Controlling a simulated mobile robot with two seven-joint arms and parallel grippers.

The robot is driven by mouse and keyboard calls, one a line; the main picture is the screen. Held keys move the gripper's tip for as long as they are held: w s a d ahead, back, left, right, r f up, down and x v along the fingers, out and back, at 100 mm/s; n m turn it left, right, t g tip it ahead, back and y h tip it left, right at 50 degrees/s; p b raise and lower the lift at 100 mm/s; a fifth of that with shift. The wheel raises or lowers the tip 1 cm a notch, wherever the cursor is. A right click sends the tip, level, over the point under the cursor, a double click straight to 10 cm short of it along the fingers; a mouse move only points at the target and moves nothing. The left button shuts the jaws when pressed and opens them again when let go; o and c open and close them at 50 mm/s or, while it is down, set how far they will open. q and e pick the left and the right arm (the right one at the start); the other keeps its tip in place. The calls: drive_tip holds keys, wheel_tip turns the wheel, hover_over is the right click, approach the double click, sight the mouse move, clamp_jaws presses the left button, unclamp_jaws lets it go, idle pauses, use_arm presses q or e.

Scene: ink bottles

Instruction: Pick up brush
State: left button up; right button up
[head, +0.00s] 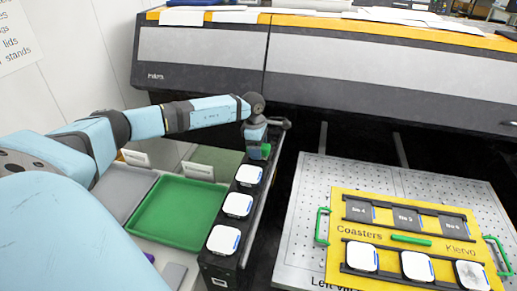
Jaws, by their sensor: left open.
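I cannot clearly make out a brush in the head view. My left gripper (259,149) is at the far end of a black rack (222,267), pointing down, just beyond the farthest white square piece (249,175). A small green part (265,151) shows at its jaws; I cannot tell whether it belongs to the gripper or is a separate thing. The gripper is open, and its fingertips are partly hidden. A short green bar (411,240) lies in the middle of a yellow board (345,230) marked "Coasters", away from the gripper. My right gripper is not in view.
A green tray (180,212) and a grey tray (122,190) lie left of the rack. The yellow board, with green side handles and several square pieces, rests on a perforated metal table (303,215). A large grey-and-black machine (200,50) with an orange edge stands behind.

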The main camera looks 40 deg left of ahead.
use_arm(q)
drive_tip(key=shift+r, duration=0.1)
drive_tip(key=c, duration=1)
wheel_tip(320, 180, up, 20)
drive_tip(key=shift+b, duration=0.65)
